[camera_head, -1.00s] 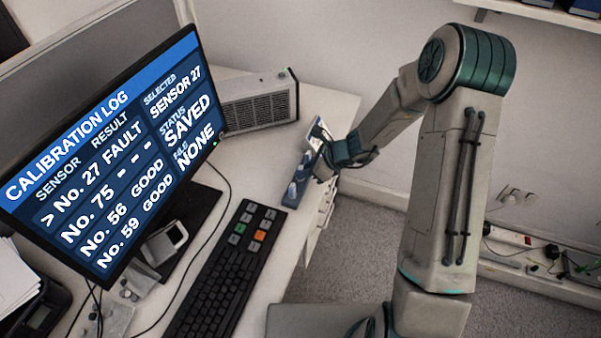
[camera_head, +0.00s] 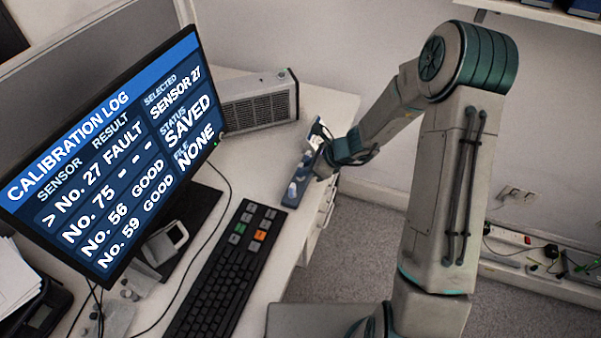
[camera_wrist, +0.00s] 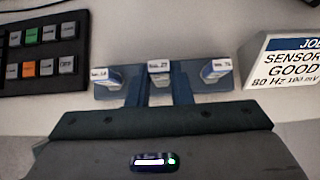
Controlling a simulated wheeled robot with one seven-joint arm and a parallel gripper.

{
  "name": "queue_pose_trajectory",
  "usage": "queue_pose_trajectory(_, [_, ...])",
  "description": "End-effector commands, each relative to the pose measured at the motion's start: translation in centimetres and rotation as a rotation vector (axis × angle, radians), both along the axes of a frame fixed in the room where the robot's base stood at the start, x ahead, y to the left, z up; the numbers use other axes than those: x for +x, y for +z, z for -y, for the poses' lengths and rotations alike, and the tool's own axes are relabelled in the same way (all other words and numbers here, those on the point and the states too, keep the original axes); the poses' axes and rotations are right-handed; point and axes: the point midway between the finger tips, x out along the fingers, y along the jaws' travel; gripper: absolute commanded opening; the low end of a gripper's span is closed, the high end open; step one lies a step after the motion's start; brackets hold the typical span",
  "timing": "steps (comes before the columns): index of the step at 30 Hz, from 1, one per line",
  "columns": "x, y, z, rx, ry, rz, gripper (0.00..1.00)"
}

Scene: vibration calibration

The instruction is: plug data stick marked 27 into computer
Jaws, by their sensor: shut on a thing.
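Three pale data sticks with white labels stand in a blue-grey rack (camera_wrist: 108,93) at the desk's right edge. My gripper (camera_wrist: 158,92) is shut on the middle data stick (camera_wrist: 159,68), whose small label seems to read No. 27. The left stick (camera_wrist: 105,76) and right stick (camera_wrist: 216,70) stand apart from my fingers; their labels are hard to read. In the head view my gripper (camera_head: 321,168) is over the rack (camera_head: 290,201) and hides part of it. A grey box with a grille (camera_head: 258,106), perhaps the computer, stands behind the monitor (camera_head: 115,150).
A black keyboard (camera_head: 222,275) lies left of the rack, with a cable beside it. A white job card (camera_wrist: 288,62) stands close to the rack's right in the wrist view.

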Motion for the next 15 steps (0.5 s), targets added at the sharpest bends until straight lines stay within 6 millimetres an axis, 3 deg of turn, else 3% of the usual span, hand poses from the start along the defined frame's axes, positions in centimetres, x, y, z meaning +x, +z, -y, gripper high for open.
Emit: queue_pose_trajectory(15, [-0.01,0.57,0.00,0.000,0.001,0.001,0.00])
